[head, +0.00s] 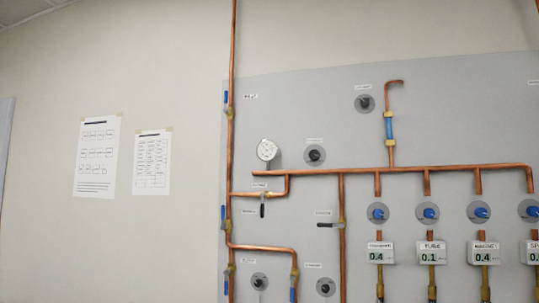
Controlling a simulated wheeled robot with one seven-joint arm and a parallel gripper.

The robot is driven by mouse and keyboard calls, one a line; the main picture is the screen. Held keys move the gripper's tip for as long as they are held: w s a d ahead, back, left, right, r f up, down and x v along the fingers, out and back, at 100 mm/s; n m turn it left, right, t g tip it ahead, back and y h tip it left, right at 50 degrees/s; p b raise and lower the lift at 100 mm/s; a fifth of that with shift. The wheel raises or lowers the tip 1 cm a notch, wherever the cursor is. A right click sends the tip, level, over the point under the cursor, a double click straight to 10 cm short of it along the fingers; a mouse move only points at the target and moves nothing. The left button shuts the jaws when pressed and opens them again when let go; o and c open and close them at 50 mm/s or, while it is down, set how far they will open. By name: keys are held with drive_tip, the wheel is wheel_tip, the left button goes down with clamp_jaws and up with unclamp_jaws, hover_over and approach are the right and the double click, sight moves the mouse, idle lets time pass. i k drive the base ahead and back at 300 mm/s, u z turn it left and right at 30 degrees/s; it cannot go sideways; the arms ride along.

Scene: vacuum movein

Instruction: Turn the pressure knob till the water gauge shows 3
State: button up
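A round white dial gauge (267,150) sits on the grey wall panel, above the left end of a horizontal copper pipe. Its needle and numbers are too small to read. A black knob on a round grey plate (315,155) is just right of the gauge, with a small label above it. Similar dark knobs are at the upper right (365,103), lower left (259,282) and lower middle (325,287). The labels are too blurred to tell which knob is for pressure. My gripper is not in view.
Copper pipes (420,168) run across the grey panel (330,110). Several blue knobs (428,213) stand above digital displays (433,253). Two paper sheets (98,156) (151,162) hang on the left wall.

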sight(314, 154)
drive_tip(key=u, duration=0.55)
drive_tip(key=k, duration=0.65)
drive_tip(key=i, duration=0.45)
drive_tip(key=z, duration=0.6)
drive_tip(key=i, duration=1.05)
drive_tip(key=u, duration=0.65)
